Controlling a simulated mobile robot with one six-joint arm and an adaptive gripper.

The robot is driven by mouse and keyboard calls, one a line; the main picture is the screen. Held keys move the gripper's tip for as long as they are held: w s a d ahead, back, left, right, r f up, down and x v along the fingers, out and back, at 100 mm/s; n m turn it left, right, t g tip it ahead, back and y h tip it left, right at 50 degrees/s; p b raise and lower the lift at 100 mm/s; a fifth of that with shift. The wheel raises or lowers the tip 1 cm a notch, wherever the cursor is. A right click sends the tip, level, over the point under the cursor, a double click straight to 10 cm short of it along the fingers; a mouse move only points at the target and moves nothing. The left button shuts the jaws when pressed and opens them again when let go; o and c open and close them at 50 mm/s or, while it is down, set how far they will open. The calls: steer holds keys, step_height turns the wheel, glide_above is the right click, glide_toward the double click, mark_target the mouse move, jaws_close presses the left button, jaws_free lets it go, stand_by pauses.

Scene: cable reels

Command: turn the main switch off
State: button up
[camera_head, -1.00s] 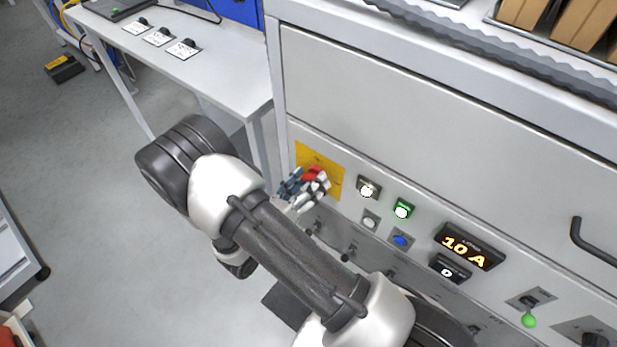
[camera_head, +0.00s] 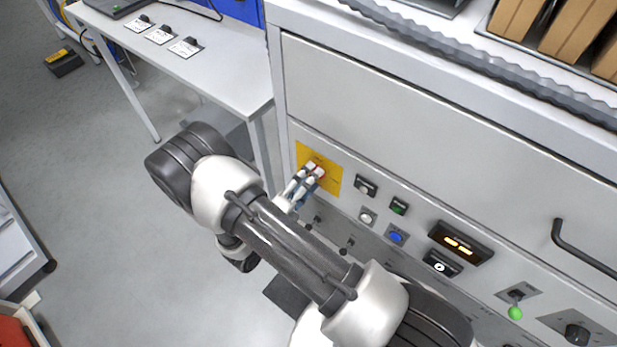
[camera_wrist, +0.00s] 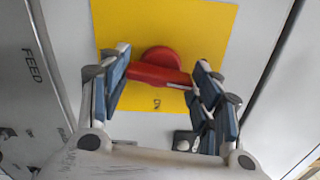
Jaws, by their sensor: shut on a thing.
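The main switch (camera_wrist: 160,74) is a red rotary knob with a bar handle on a yellow plate (camera_wrist: 215,25). In the wrist view the bar lies nearly level across the picture. My gripper (camera_wrist: 158,82) is at the switch, with a blue and grey finger at each end of the red bar, shut on it. In the head view my gripper (camera_head: 313,170) covers most of the knob, and the yellow plate (camera_head: 332,183) shows around it.
Right of the plate are unlit buttons, a green one (camera_head: 398,207) and a blue one (camera_head: 396,237), and a display (camera_head: 461,243) showing two dashes. A side table (camera_head: 215,80) stands at the left.

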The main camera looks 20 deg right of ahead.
steer(key=shift+n, duration=0.8)
steer(key=o, duration=1.1)
steer(key=shift+c, duration=0.2)
steer(key=shift+a, duration=0.1)
steer(key=v, duration=1.2)
